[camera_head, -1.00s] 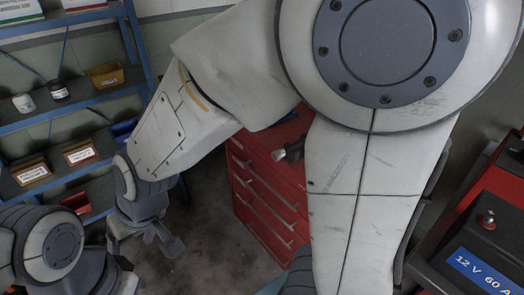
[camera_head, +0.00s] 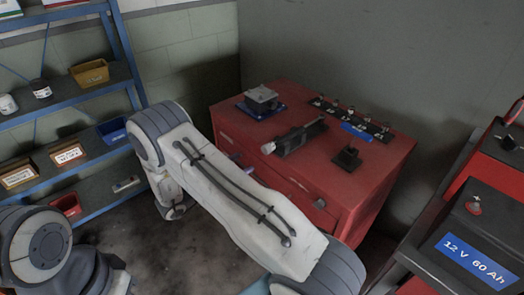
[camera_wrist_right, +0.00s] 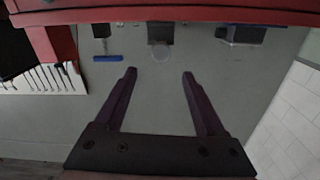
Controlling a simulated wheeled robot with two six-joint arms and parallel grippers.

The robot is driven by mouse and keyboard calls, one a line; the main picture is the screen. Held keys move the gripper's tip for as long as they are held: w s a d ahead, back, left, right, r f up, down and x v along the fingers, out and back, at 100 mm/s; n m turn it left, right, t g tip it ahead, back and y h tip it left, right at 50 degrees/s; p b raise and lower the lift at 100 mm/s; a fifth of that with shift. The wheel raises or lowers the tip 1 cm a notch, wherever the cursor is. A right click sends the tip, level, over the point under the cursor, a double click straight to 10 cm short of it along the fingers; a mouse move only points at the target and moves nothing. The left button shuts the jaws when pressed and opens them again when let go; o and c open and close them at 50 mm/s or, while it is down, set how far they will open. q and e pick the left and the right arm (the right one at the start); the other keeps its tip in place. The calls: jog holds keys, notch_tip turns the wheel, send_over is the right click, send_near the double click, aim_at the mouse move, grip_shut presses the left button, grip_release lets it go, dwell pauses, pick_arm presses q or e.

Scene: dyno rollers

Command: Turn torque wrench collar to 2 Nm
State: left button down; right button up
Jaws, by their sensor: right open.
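The torque wrench seems to be the long grey and dark tool (camera_head: 300,138) lying on the red cabinet top, with a pale rounded end (camera_head: 268,148) at its left. Its collar and scale are too small to read. In the right wrist view, which looks upside down, my right gripper (camera_wrist_right: 159,73) is open and empty, fingers apart. A dark block (camera_wrist_right: 160,33) with a pale round part lies beyond the fingertips, apart from them. My left gripper is out of view.
The red cabinet (camera_head: 270,190) also bears a metal block on a blue base (camera_head: 261,101), a rack with a blue label (camera_head: 357,131) and a small black block (camera_head: 348,158). Blue shelving (camera_head: 85,125) stands left. A battery (camera_head: 475,245) stands right.

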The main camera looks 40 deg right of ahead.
aim_at(264, 150)
jog(key=d+p, duration=0.1)
jog(key=d, duration=0.2)
jog(key=d+p, duration=0.1)
jog(key=d, duration=0.4)
jog(key=shift+w+d+r+p, duration=0.1)
jog(key=shift+w+d+p, duration=0.2)
jog(key=shift+w+p, duration=0.1)
jog(key=shift+d, duration=0.55)
grip_shut()
